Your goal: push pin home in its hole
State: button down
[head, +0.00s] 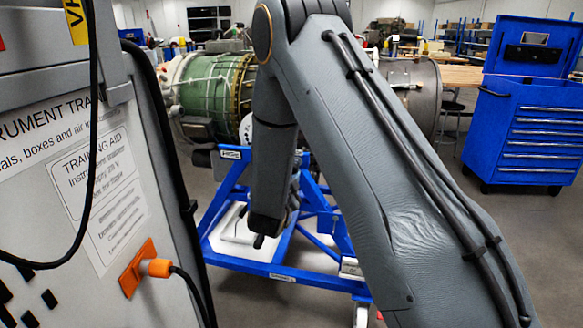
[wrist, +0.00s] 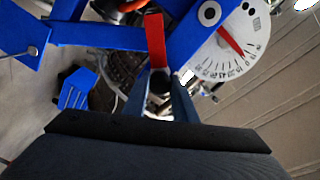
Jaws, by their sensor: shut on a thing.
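In the wrist view my gripper (wrist: 160,88) is shut on the dark round end of the pin (wrist: 160,78). A red strip (wrist: 155,40) runs from just above the pin's end toward the top of the picture, against blue stand parts. The pin's far end and the mouth of its hole are hidden, so I cannot tell how deep the pin sits. In the head view my arm reaches down in front of the blue stand (head: 283,267). The pin does not show clearly there.
A white dial (wrist: 238,52) with a red pointer sits right of the pin, beside a round fitting (wrist: 210,14). A grey training cabinet (head: 80,150) stands close at left. A blue tool chest (head: 525,130) is at right. A green engine (head: 212,90) stands behind.

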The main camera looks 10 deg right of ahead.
jog(key=shift+s+a, duration=0.15)
jog(key=shift+s, duration=0.1)
jog(key=p+v, duration=0.1)
jog(key=v, duration=0.6)
dwell(1.0)
